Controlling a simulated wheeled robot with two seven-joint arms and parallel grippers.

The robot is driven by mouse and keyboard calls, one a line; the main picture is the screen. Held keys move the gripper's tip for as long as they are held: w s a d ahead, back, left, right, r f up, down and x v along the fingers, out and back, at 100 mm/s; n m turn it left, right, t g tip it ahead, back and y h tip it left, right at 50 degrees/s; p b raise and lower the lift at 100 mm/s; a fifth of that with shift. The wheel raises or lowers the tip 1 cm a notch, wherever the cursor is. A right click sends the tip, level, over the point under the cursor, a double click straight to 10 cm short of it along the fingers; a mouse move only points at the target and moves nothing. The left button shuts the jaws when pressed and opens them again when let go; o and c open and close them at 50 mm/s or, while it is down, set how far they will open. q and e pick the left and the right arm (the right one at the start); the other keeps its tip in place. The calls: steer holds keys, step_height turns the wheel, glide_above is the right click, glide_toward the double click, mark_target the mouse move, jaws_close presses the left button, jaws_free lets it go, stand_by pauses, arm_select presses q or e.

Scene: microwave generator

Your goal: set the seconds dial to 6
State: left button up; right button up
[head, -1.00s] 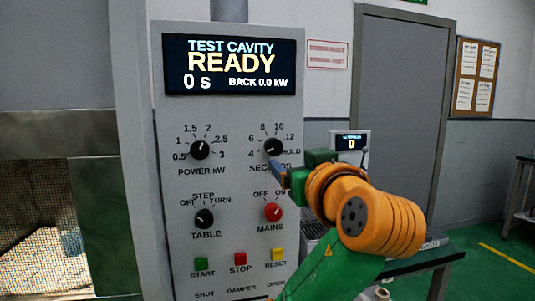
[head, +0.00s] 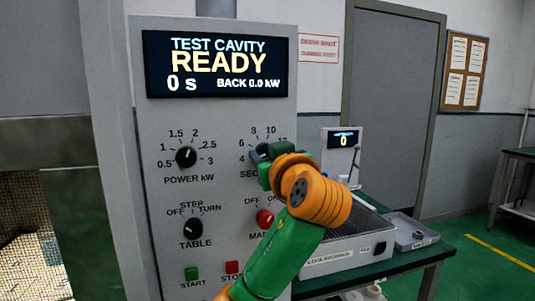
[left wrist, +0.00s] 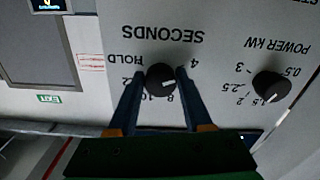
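The seconds dial is a round black knob with a white mark, seen in the left wrist view (left wrist: 160,77), which shows the panel upside down. The mark points to the right there, toward the side of the 4; the 6 is hidden by a finger. My left gripper (left wrist: 160,74) has its two blue fingers on either side of the knob, open, with a narrow gap seeming to remain. In the head view my left gripper (head: 258,153) covers the dial and part of its label. The display (head: 216,64) reads READY and 0 s. My right gripper is not in view.
The power dial (head: 186,157) is left of the seconds dial; the table dial (head: 191,229) and red mains dial (head: 265,218) are below. Start (head: 191,274) and stop (head: 232,268) buttons are lower. A bench (head: 420,256) stands at the right.

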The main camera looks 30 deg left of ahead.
arm_select(q)
jaws_close()
steer(key=shift+m, duration=0.4)
steer(key=m, duration=0.3)
steer(key=shift+s+r+m, duration=0.1)
steer(key=shift+m, duration=2.4)
